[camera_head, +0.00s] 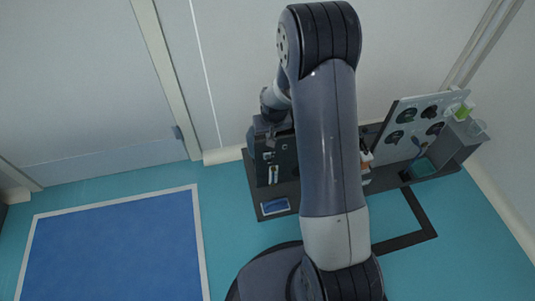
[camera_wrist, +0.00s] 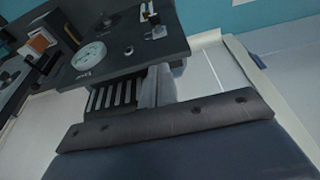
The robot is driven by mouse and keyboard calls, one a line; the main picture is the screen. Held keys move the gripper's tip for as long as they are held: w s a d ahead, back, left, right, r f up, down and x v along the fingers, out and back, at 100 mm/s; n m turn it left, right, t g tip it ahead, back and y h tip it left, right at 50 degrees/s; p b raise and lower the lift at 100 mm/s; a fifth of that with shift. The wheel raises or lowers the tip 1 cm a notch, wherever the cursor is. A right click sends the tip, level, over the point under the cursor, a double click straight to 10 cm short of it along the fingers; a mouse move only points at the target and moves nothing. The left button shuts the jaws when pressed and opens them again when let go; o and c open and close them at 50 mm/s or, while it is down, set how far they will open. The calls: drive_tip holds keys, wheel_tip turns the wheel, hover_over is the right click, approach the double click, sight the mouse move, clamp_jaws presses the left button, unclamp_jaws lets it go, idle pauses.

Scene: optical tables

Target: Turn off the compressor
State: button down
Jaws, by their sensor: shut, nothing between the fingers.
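The compressor (camera_head: 284,160) is a dark box on a dark base at the foot of the back wall in the head view, partly hidden by my arm. In the wrist view its dark panel (camera_wrist: 115,50) shows tilted, with a round white gauge (camera_wrist: 88,56), a black knob-like part (camera_wrist: 104,21) and a small switch-like part (camera_wrist: 154,29) near the top right. I cannot tell the switch's position. My gripper (camera_wrist: 156,75) is shut and empty, its grey fingers seen against the panel's lower edge beside dark vent slots. Contact with the panel is unclear. The head view hides the fingers.
A pegboard stand (camera_head: 413,125) with black round parts is right of my arm. A blue floor mat (camera_head: 115,250) lies left. The teal floor between the mat and the dark base is clear.

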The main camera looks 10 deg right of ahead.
drive_tip(key=shift+f, duration=0.1)
drive_tip(key=b, duration=0.3)
hover_over(269, 160)
drive_tip(key=w, duration=0.1)
wheel_tip(269, 160, down, 10)
drive_tip(key=shift+s+f, duration=0.25)
drive_tip(key=shift+f, duration=0.25)
drive_tip(key=shift+s+f, duration=0.2)
drive_tip(key=shift+f, duration=0.25)
drive_tip(key=shift+s+f, duration=0.35)
drive_tip(key=shift+f, duration=0.2)
drive_tip(key=shift+w+f+b, duration=0.1)
drive_tip(key=shift+f+b, duration=0.05)
drive_tip(key=shift+b, duration=0.4)
